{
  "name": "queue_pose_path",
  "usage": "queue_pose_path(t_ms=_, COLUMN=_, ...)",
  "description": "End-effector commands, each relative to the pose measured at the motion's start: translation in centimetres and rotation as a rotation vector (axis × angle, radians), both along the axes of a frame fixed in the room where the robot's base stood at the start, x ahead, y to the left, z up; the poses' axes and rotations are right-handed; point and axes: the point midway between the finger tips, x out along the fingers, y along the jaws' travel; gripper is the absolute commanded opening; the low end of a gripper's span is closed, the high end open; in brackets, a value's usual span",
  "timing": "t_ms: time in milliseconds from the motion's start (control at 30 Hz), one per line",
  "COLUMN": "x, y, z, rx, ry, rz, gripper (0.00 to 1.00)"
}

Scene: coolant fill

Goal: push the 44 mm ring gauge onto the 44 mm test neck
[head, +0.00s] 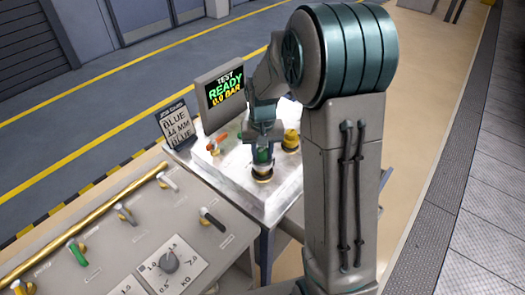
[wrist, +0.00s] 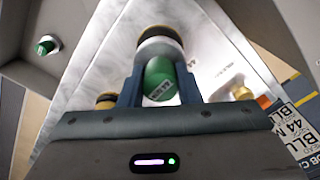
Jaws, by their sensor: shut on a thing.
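In the head view the green part is above a black and yellow round base (head: 262,174), likely the test neck. The fingers hide part of the contact; I cannot tell whether the ring is seated.
A yellow-topped fitting (head: 291,140) stands right of my gripper. An orange handle (head: 217,143) is to the left. A screen (head: 225,92) reads "TEST READY 0.0 BAR"; a sign (head: 178,122) reads "BLUE 44 MM BLUE". A lever panel (head: 130,240) is at front left.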

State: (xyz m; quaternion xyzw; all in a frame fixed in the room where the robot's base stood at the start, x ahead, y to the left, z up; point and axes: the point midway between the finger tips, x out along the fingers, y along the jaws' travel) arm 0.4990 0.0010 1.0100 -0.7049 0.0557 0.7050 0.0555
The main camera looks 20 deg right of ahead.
Motion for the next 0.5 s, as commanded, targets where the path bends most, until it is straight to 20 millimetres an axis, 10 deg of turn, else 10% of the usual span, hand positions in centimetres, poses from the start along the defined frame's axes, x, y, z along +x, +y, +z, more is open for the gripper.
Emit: queue_pose_path(t_ms=500, x=0.0, y=0.0, z=-1.4, rx=0.0, ry=0.0, rz=0.0, gripper=0.06)
